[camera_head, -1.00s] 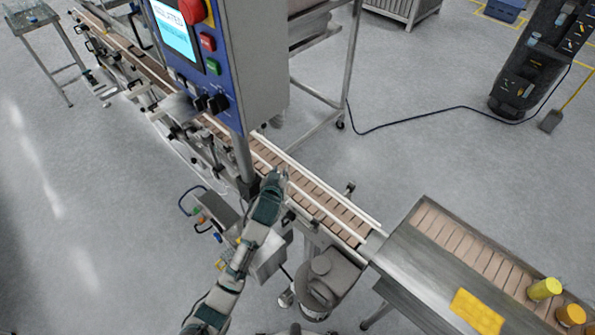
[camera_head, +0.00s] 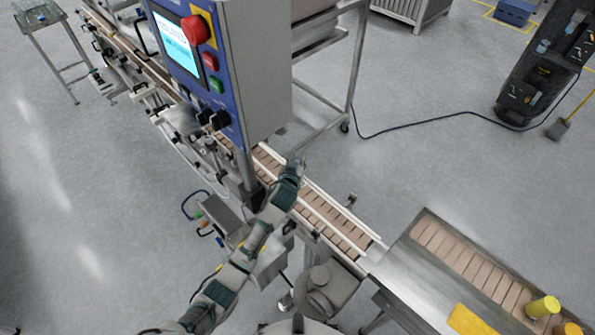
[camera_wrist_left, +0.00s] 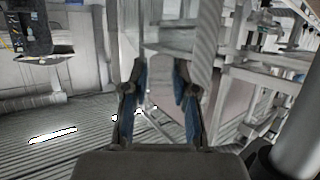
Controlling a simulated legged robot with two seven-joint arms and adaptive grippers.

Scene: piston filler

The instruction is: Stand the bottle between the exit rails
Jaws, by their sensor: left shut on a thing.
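My left gripper (camera_head: 296,166) is over the exit conveyor, close to its far white rail, with my arm crossing the near rail. In the left wrist view its two blue-padded fingers (camera_wrist_left: 160,80) stand apart, shut on the bottle. The bottle is hard to make out there: it seems clear, and its outline and tilt cannot be told. The exit rails are two pale strips, the far rail (camera_head: 341,212) and the near rail (camera_head: 322,236), along the brown slatted belt (camera_head: 331,222). Whether the bottle touches the belt is not visible. My right gripper is not in view.
The blue control panel (camera_head: 190,70) on its grey cabinet stands just left of the gripper. A steel table (camera_head: 405,270) with a slatted strip adjoins the belt's lower right end. A yellow container (camera_head: 543,307) stands there. The visible belt between the rails is clear.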

